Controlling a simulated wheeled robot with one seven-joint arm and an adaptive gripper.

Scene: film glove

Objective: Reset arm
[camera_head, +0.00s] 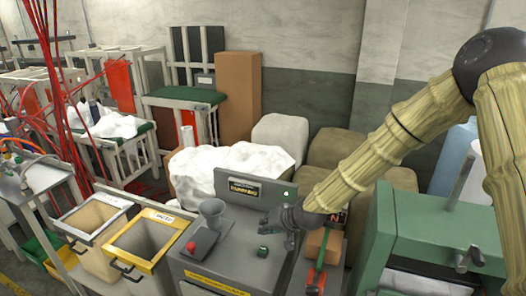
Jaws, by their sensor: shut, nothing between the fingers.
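My gripper (290,222) is in the head view, at the end of my arm (385,155), which reaches in from the right. It hangs above the grey machine (225,262), near its right side. The fingers look dark and small and hold nothing that I can see. A small green block (263,252) sits on the machine top, just left of and below the fingertips, apart from them as far as I can tell.
Two open bins, white-rimmed (72,238) and yellow-rimmed (182,226), stand at left. A green cabinet (385,235) stands at right. Red cables (62,110) hang far left.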

